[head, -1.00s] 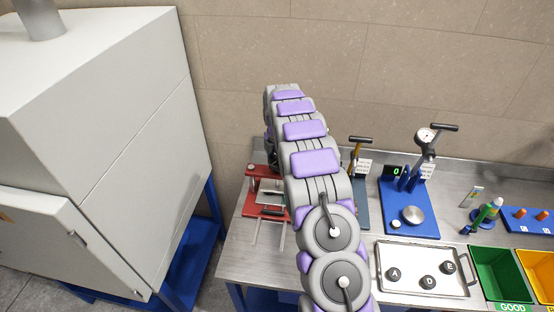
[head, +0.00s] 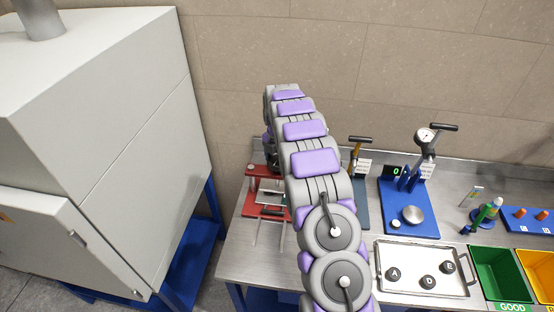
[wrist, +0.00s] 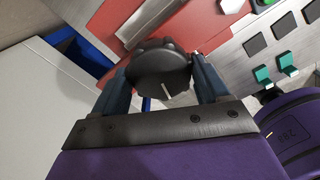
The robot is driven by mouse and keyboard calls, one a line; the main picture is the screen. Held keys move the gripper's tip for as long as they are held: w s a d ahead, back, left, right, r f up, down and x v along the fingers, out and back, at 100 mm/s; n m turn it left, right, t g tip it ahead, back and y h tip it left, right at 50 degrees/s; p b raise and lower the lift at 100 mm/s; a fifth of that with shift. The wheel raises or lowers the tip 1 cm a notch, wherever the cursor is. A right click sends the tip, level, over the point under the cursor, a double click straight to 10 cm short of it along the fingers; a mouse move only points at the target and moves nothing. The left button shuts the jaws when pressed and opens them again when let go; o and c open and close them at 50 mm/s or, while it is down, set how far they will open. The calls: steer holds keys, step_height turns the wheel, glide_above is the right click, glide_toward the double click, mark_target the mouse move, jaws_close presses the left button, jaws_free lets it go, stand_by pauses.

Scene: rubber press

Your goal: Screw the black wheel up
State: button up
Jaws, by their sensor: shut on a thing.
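The black wheel (wrist: 160,72) is a round lobed knob with a white mark, in the middle of the wrist view, in front of the red press plate (wrist: 190,25). My gripper (wrist: 160,85) has its two dark blue fingers on either side of the wheel, shut on it. In the head view the red press (head: 268,190) stands at the left end of the steel bench, partly behind my arm. The wheel and my gripper are hidden by my arm in the head view.
A large grey cabinet (head: 110,130) stands left of the bench. To the right are a blue stand with a dial gauge (head: 425,135), a tray with black pieces lettered A, D and E (head: 425,260), a green bin (head: 500,270) and a yellow bin (head: 540,268).

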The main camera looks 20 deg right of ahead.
mark_target(277, 159)
steer(key=o, duration=0.6)
steer(key=shift+w+r, duration=0.2)
steer(key=shift+r, duration=0.05)
steer(key=o, duration=0.5)
steer(key=shift+s+f, duration=0.1)
steer(key=shift+f, duration=0.05)
steer(key=shift+c, duration=0.2)
steer(key=shift+d, duration=0.1)
step_height(277, 159, up, 17)
